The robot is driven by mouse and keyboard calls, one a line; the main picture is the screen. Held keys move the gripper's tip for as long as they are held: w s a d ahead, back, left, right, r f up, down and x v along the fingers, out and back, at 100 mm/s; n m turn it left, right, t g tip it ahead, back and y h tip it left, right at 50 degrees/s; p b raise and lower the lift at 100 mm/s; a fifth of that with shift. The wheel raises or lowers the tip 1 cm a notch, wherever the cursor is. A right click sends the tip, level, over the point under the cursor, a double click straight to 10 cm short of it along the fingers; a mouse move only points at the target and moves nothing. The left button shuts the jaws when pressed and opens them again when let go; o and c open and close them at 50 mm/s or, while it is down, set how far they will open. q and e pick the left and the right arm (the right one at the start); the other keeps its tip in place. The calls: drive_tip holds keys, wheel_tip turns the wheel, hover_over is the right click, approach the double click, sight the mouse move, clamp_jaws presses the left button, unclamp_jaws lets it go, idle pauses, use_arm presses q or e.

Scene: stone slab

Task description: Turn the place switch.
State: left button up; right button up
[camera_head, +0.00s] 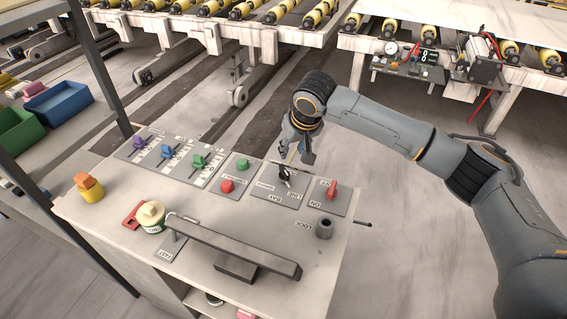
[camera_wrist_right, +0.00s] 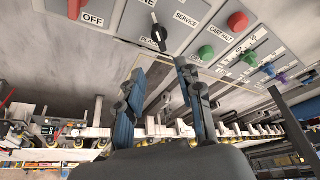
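A black rotary switch (camera_head: 286,173) with a pale-tipped pointer sits on a grey plate on the console. In the right wrist view the switch (camera_wrist_right: 160,34) stands beyond my fingertips, with labels around it; one reads SERVICE and another begins with PLA. My right gripper (camera_head: 296,152) hangs over the far edge of the console, close to the switch. In the right wrist view its two blue-grey fingers (camera_wrist_right: 160,66) are spread apart with nothing between them. They look apart from the switch. My left gripper is out of view.
A red ON/OFF switch (camera_head: 331,189) is right of the black switch. A red button (camera_head: 227,186), a green button (camera_head: 242,164) and coloured sliders (camera_head: 198,161) are to its left. A grey bar (camera_head: 233,246) and a jar (camera_head: 150,217) are nearer. Conveyors (camera_head: 250,28) stand behind.

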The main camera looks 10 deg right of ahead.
drive_tip(key=p, duration=0.1)
approach(285, 170)
drive_tip(key=p+x, duration=0.1)
drive_tip(key=x, duration=0.6)
drive_tip(key=shift+w+a+f, duration=0.1)
drive_tip(key=shift+w+f, duration=0.05)
drive_tip(key=shift+f, duration=0.2)
drive_tip(key=shift+w+f, duration=0.1)
drive_tip(key=shift+f, duration=0.15)
drive_tip(key=shift+w+f, duration=0.1)
drive_tip(key=shift+f, duration=0.15)
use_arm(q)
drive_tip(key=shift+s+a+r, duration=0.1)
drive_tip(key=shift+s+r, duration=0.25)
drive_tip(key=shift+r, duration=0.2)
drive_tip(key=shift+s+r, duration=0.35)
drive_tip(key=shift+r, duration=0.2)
use_arm(e)
clamp_jaws()
